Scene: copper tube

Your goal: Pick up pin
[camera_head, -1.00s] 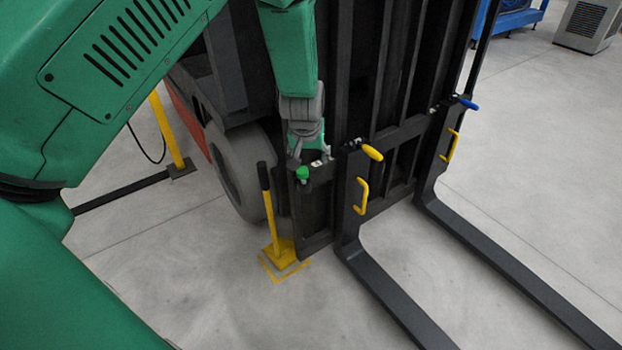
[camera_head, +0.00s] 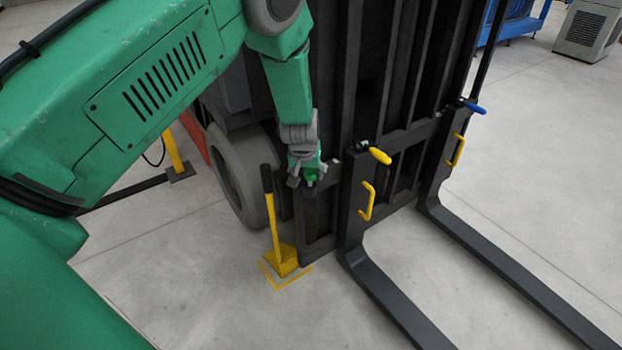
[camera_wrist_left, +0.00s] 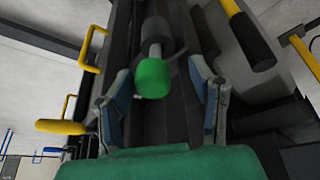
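The pin with a green knob (camera_wrist_left: 153,78) and a grey cylindrical shaft shows in the left wrist view, between the two fingers. In the head view my left gripper (camera_head: 308,180) is over the left end of the forklift's fork carriage and largely covers that pin. The left gripper's fingers are spread to either side of the green knob, with a visible gap on both sides. I see no contact with the knob. My right gripper is in neither view.
The dark carriage has a yellow knob (camera_head: 380,156), a blue knob (camera_head: 473,106) and yellow handles (camera_head: 367,201). A yellow post with a black grip (camera_head: 267,179) stands close beside the gripper. Two forks (camera_head: 392,302) extend forward low over open floor.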

